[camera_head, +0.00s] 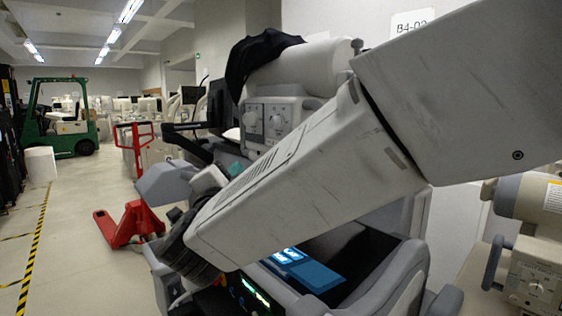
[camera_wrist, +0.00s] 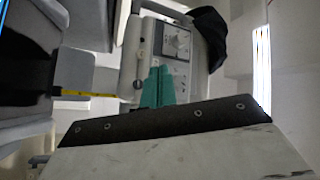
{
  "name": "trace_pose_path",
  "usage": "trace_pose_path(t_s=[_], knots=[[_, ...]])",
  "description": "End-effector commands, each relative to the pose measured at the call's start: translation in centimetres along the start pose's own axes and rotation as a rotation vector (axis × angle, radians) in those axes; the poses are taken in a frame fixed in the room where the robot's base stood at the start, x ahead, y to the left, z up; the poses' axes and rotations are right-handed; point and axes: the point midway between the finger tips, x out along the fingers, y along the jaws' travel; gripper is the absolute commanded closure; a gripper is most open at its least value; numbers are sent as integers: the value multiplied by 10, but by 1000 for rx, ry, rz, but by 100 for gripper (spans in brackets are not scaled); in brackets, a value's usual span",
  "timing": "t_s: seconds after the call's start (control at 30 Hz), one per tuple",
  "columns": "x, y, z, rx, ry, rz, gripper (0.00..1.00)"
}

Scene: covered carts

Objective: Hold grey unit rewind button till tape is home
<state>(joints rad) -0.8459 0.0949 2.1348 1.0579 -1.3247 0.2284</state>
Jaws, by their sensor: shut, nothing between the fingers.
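My gripper (camera_wrist: 158,82) shows as teal fingers, shut with nothing between them, in the lower middle of the wrist view. A little teal (camera_head: 236,168) also shows past my arm in the head view. Beyond the fingers is a pale grey unit with a dial panel (camera_wrist: 177,43); its panel (camera_head: 264,121) is also in the head view. I cannot tell whether the fingers touch it. A narrow yellow strip (camera_wrist: 90,94), possibly the tape, runs out straight left of the fingers in the wrist view. I cannot make out a rewind button.
A black cover (camera_head: 258,60) drapes over the pale unit. A blue lit screen (camera_head: 300,268) lies below my arm. Another dial unit (camera_head: 536,285) stands at right. A red pallet jack (camera_head: 130,222) and green forklift (camera_head: 62,118) stand left, with open floor between.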

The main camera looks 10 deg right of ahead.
Motion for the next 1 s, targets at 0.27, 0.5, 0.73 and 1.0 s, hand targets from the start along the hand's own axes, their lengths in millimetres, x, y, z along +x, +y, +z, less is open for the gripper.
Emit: trace_pose_path(t_s=[0.27, 0.5, 0.73, 1.0], knots=[[8, 6, -6, -1, 0, 0, 100], [32, 23, -24, -2, 2, 2, 100], [52, 38, -38, -2, 1, 1, 100], [61, 44, -45, -1, -1, -1, 100]])
